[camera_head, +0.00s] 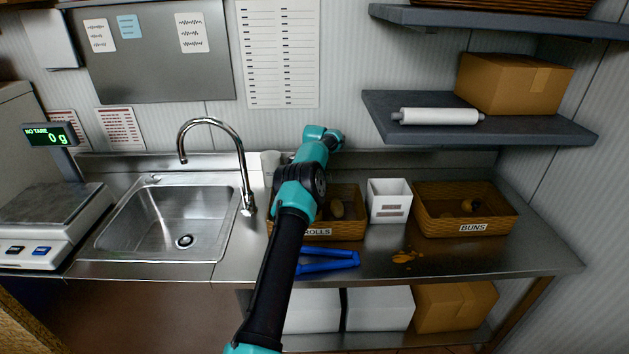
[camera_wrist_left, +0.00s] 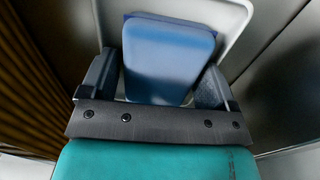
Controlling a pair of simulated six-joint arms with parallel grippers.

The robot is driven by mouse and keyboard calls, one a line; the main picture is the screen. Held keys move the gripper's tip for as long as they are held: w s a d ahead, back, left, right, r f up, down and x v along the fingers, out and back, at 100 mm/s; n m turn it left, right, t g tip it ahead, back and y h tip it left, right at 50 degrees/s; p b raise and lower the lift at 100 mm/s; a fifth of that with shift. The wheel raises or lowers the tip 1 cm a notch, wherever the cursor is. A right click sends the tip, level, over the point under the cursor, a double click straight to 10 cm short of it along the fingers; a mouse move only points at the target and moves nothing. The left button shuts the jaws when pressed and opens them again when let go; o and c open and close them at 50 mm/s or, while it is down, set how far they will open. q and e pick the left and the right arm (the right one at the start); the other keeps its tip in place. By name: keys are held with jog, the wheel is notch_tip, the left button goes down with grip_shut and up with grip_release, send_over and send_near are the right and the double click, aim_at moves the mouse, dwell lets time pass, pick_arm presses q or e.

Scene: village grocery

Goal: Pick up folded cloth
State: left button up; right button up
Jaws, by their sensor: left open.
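The folded cloth (camera_wrist_left: 168,58) shows in the left wrist view as a smooth blue rectangular pad with rounded corners and a darker blue edge behind it. It lies against a white surface with a raised rim (camera_wrist_left: 232,20), perhaps a tray or bin. My left gripper (camera_wrist_left: 158,66) is open, with one finger on each side of the cloth. I cannot tell whether the fingers touch it. In the head view my left arm reaches over the counter, and neither its gripper nor the cloth can be made out. My right gripper is not in view.
A rolls basket (camera_head: 352,222), a white bin (camera_head: 389,201) and a buns basket (camera_head: 465,208) stand on the steel counter. Blue tongs (camera_head: 330,262) and crumbs (camera_head: 405,257) lie in front. A sink (camera_head: 165,225) and scale (camera_head: 45,215) are left. Shelves (camera_head: 480,120) hang above right.

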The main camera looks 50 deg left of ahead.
pick_arm(q)
jog(key=c, duration=0.7)
notch_tip(320, 180, up, 10)
dwell(0.5)
dwell(0.4)
jog(key=o, duration=0.4)
jog(key=c, duration=0.3)
jog(key=shift+d, duration=0.1)
